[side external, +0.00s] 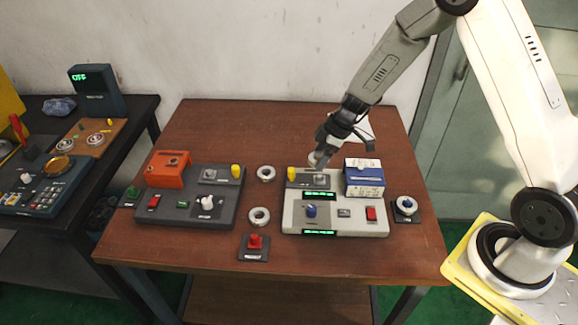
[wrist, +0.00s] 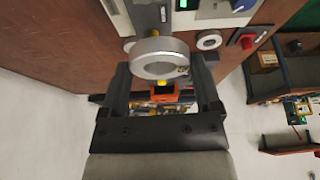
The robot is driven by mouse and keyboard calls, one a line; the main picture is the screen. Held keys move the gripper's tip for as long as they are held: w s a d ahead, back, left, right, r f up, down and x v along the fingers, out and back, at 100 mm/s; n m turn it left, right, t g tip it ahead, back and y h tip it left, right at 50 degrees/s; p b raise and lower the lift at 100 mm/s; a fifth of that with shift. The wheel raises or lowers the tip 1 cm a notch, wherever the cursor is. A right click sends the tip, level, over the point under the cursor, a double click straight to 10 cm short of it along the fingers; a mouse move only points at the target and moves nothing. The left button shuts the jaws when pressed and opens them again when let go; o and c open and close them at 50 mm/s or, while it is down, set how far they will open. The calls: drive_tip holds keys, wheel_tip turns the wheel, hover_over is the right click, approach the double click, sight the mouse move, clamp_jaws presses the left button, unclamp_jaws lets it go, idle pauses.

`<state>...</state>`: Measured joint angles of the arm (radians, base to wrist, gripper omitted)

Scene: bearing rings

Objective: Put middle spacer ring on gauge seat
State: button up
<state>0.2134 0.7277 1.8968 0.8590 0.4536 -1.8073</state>
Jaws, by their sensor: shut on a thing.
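My gripper (side external: 322,152) is shut on a metal spacer ring (wrist: 143,66). It is over the back left of the light grey panel (side external: 335,224), and the held ring (side external: 313,161) shows only in small part in the side view. In the wrist view the ring sits between the two fingers (wrist: 161,72). Two other silver rings lie flat on the table between the panels, a back one (side external: 265,173) and a front one (side external: 259,216). A dark plate with a grey round part (side external: 320,177) is just below my gripper; I cannot tell whether it is the gauge seat.
A red button (side external: 254,242) stands in front. The table's back left is clear.

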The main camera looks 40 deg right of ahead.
sight(319, 176)
drive_tip(key=shift+w+d, duration=0.15)
drive_tip(key=shift+d, duration=0.55)
drive_tip(key=shift+f, duration=0.15)
drive_tip(key=shift+f, duration=1.9)
drive_tip(key=shift+f, duration=1.7)
idle(1.1)
drive_tip(key=o, duration=1.3)
drive_tip(key=shift+c, duration=0.2)
drive_tip(key=shift+r, duration=3.75)
